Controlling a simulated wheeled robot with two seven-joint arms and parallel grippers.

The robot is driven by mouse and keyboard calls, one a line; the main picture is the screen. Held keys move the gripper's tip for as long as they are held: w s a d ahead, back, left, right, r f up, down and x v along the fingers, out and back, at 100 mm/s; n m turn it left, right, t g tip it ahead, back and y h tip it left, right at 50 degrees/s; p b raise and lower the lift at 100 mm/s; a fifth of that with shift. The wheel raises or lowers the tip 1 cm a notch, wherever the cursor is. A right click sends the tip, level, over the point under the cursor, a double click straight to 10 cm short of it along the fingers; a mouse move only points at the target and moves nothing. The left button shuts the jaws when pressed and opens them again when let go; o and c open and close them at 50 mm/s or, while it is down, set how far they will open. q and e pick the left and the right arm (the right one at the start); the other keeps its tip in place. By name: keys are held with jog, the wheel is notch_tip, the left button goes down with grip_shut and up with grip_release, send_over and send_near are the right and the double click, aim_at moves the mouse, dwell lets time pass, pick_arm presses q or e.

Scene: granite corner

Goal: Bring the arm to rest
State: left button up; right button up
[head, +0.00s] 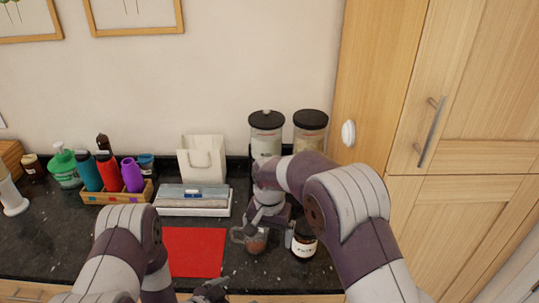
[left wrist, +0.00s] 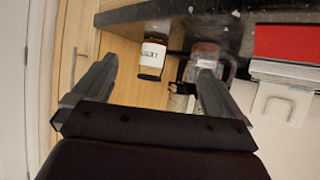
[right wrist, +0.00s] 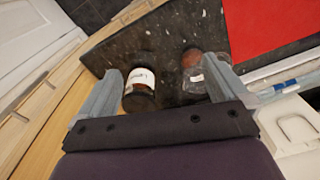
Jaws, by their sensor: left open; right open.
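My right gripper (head: 266,228) is open and empty, reaching down over the right part of the dark counter. A glass mug with brown contents (head: 256,243) and a dark jar with a white label (head: 304,246) stand close by it. In the right wrist view, the jar (right wrist: 139,92) shows between the open fingers and the mug (right wrist: 194,72) beside the right finger. My left gripper (head: 212,291) is low at the counter's front edge, partly cut off by the frame. The left wrist view shows its fingers (left wrist: 152,88) apart with nothing held.
A red mat (head: 195,252) lies at mid-counter. Behind it are a white box (head: 194,208) and a white bag (head: 202,158). Two lidded canisters (head: 266,135) stand at the back. A wooden tray (head: 103,197) holds bottles at left. A tall wooden cabinet (head: 470,110) bounds the right.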

pick_arm(q)
jog(key=s+a+f+n+g+y+b, duration=0.2)
jog(key=s+a+n+g+y, duration=0.3)
jog(key=s+a+g+y, duration=0.4)
notch_tip(320, 180, up, 12)
jog(key=s+n+t+b, duration=0.1)
jog(key=n+b, duration=0.2)
jog(key=b, duration=0.1)
jog(key=shift+s+d+f+t+h, duration=0.2)
jog(key=shift+d+t+h, duration=0.1)
jog(key=shift+d+t, duration=0.1)
pick_arm(e)
jog(key=s+d+f+n, duration=0.1)
jog(key=s+d+n, duration=0.1)
jog(key=s+d, duration=0.7)
jog(key=s+d+f+n+t, duration=0.1)
jog(key=s+d+f, duration=0.1)
jog(key=s+d, duration=0.8)
jog(key=shift+s+d+f+n, duration=0.3)
jog(key=shift+s+n, duration=0.1)
jog(key=shift+s, duration=0.15)
